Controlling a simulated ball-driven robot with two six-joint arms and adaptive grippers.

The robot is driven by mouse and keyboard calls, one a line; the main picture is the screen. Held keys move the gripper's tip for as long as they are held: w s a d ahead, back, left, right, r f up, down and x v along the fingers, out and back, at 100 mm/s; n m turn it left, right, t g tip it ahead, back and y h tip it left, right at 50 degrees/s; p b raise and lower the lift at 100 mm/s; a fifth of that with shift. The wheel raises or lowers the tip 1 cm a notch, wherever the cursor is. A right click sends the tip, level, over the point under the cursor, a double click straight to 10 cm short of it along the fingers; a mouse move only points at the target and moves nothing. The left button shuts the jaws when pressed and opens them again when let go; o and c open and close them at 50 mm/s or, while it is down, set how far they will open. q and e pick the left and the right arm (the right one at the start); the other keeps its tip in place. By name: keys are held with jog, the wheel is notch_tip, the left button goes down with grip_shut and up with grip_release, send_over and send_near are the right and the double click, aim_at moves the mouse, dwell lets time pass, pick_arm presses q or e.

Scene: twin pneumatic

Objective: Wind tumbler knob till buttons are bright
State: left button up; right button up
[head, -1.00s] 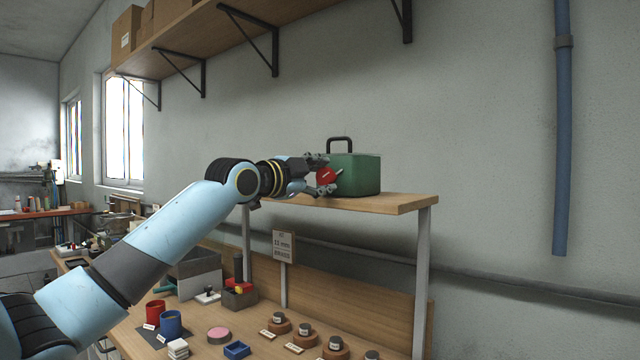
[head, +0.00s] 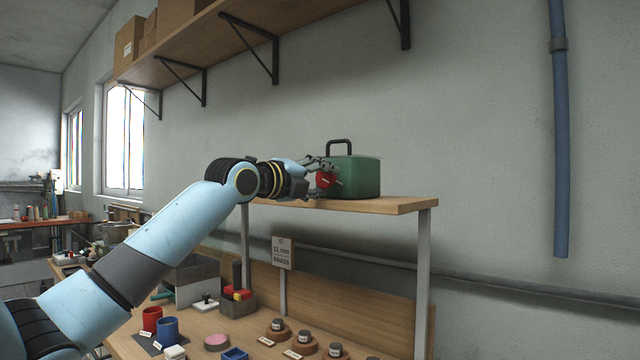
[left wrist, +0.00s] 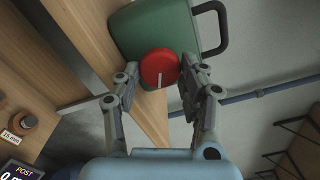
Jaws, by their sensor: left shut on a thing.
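A green box with a black carry handle (head: 357,177) stands on the raised wooden shelf, with a round red knob (head: 323,180) on its left side. I take this box to be the tumbler. My left gripper (head: 326,178) is at the knob, shut on it from both sides. In the left wrist view the red knob (left wrist: 160,66) with a white mark lies between the two fingers, the mark pointing down toward the palm. No buttons can be made out in the box. My right gripper is not in view.
The shelf (head: 400,204) stands on grey posts above a workbench. Below it are a sign (head: 283,253), a blue cup (head: 168,329), a red cup (head: 152,318) and several wooden discs with dark pieces. A wall shelf with boxes hangs above.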

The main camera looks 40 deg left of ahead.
pick_arm(q)
jog(key=m, duration=0.4)
jog(key=shift+f+m+b, duration=0.2)
jog(key=shift+m+b, duration=0.1)
jog(key=shift+b, duration=0.05)
dwell(0.4)
jog(key=o, duration=1.2)
jog(key=shift+c, duration=0.2)
jog(key=shift+r, duration=0.1)
jog(key=s, duration=0.7)
jog(key=shift+s+a, duration=0.25)
jog(key=shift+a, duration=0.05)
